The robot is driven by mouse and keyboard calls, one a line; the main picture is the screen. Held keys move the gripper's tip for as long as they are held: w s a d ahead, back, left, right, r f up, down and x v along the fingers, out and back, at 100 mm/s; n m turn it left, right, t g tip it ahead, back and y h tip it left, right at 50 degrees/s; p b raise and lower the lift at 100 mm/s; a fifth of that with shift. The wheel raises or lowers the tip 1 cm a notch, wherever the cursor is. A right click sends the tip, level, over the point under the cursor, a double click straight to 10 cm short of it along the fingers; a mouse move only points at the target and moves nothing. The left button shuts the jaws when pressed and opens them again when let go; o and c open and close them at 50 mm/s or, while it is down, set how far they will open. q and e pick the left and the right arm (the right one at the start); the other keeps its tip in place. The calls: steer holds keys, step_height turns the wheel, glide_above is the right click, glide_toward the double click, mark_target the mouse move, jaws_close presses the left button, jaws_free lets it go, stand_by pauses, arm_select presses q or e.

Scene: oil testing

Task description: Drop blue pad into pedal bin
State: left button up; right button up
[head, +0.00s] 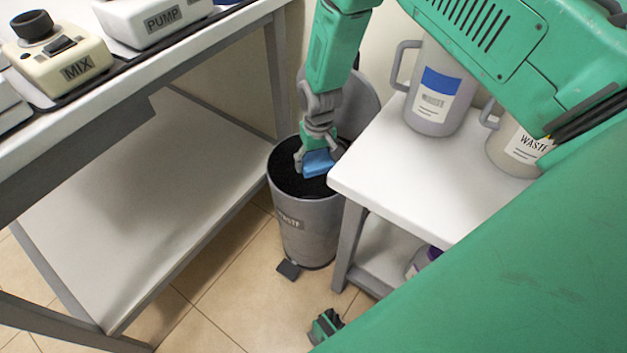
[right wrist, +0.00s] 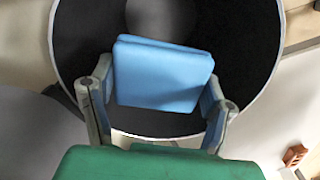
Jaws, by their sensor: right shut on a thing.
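A blue pad (head: 318,163) is held between the fingers of my right gripper (head: 316,158), which is shut on it. The pad hangs over the open mouth of the grey pedal bin (head: 306,222). In the right wrist view the pad (right wrist: 162,76) sits between both fingertips, with the dark inside of the bin (right wrist: 245,45) around and behind it. The bin's lid (head: 358,105) is up behind my gripper, and its pedal (head: 288,269) is at the floor. My left gripper is not clearly in view.
A white table (head: 420,195) with waste jugs (head: 436,90) stands close to the bin's right side. A bench (head: 140,80) with mixer and pump boxes is at left, with a lower shelf (head: 150,200). Tiled floor (head: 235,300) is open in front of the bin.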

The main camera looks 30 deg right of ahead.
steer(key=o, duration=1.3)
steer(key=shift+a, duration=0.1)
steer(key=shift+d+f, duration=0.1)
steer(key=shift+d, duration=0.4)
step_height(320, 180, up, 12)
steer(key=shift+d, duration=0.15)
steer(key=shift+a, duration=0.2)
